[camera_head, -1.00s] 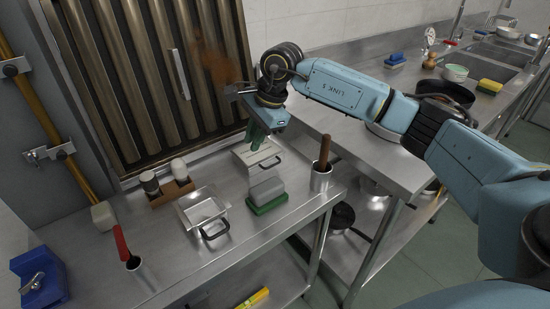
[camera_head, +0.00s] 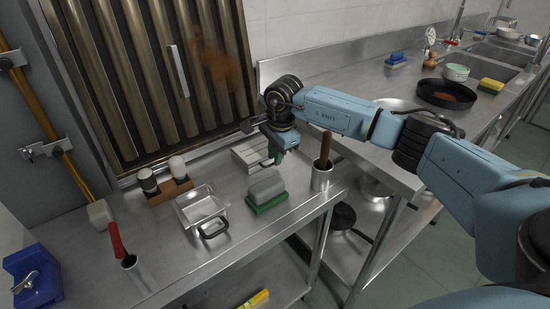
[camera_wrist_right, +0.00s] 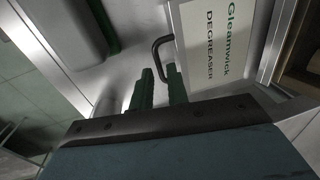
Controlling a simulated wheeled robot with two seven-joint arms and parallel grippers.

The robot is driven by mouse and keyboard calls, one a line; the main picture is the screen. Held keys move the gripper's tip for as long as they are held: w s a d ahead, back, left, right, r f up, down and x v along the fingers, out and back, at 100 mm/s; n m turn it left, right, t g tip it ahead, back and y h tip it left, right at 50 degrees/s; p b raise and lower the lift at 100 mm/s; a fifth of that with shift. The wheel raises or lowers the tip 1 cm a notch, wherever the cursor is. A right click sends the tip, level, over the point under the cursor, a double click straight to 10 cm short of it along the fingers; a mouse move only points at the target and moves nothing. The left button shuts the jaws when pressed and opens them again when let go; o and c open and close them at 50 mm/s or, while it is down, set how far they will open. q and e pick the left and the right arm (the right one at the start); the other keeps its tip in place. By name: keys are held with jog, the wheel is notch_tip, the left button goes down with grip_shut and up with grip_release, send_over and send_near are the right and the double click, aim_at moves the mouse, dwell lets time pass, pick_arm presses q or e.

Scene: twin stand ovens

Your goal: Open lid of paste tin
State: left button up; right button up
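The paste tin appears to be the pale flat box (camera_head: 247,153) at the back of the steel table. In the right wrist view its white top (camera_wrist_right: 215,40) reads "Gleamwick DEGREASER", and a black loop handle (camera_wrist_right: 156,50) sticks out from one side. The lid looks shut. My right gripper (camera_head: 274,160) is low at the tin's right side, partly hiding the handle. In the wrist view its two green fingers (camera_wrist_right: 161,82) are apart, with the handle's near end at the gap between their tips. I cannot tell whether they touch it. My left gripper is not in view.
A grey block on a green base (camera_head: 266,188) and a metal cup with a wooden handle (camera_head: 321,178) stand close by in front and right. An open metal pan (camera_head: 200,207) and a wooden holder with two shakers (camera_head: 170,190) are to the left. A ribbed metal panel rises behind.

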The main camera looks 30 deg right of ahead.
jog(key=shift+w+f, duration=0.1)
jog(key=shift+f, duration=0.4)
jog(key=shift+c, duration=0.2)
grip_shut()
jog(key=shift+r, duration=0.15)
